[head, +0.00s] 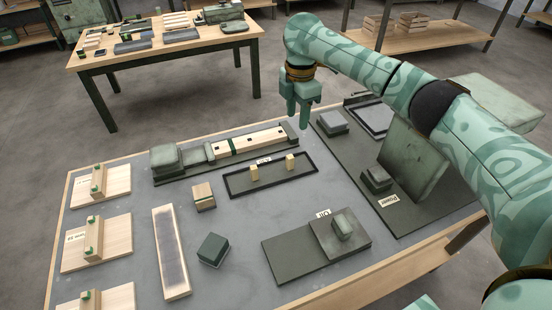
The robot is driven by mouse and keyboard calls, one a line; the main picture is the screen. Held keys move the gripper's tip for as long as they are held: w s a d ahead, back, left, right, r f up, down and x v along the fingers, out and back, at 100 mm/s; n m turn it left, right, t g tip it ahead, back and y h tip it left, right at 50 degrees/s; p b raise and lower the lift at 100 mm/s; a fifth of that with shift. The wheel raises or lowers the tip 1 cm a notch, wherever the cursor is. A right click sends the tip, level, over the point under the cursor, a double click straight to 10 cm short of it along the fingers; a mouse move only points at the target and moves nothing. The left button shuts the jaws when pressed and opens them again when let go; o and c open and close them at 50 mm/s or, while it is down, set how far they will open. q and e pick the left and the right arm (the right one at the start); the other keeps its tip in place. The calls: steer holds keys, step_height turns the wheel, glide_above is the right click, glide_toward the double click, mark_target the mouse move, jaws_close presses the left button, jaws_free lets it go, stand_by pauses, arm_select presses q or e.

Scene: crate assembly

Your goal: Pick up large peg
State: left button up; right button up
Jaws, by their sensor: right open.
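Two small pale wooden pegs stand upright in a shallow black-rimmed tray (233,193) at the middle of the table: a left peg (254,173) and a right peg (290,163). I cannot tell which one is the large peg. My right gripper (298,125) points down, open and empty, above the far edge of the table. It is beyond the tray and apart from both pegs. My left gripper is not in view.
A wooden bar fixture (250,143) lies behind the tray. A small wooden block (204,196), a dark box (213,249) and a dark plate (290,262) lie nearer. A dark board with an upright panel (413,160) stands right, under my right arm. Wooden holders (95,240) line the left.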

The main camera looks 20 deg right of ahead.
mark_target(293, 159)
steer(key=shift+m, duration=0.4)
step_height(293, 159, down, 11)
steer(key=b, duration=0.6)
steer(key=shift+f, duration=0.2)
steer(key=f+b, duration=0.4)
steer(key=f, duration=0.1)
steer(key=shift+w+a+f, duration=0.15)
steer(key=shift+w+f, duration=0.05)
steer(key=shift+f, duration=0.1)
steer(key=shift+r, duration=0.3)
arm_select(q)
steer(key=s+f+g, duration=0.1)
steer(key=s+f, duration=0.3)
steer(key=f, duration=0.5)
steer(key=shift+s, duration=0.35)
arm_select(e)
steer(key=shift+s, duration=0.1)
jaws_close()
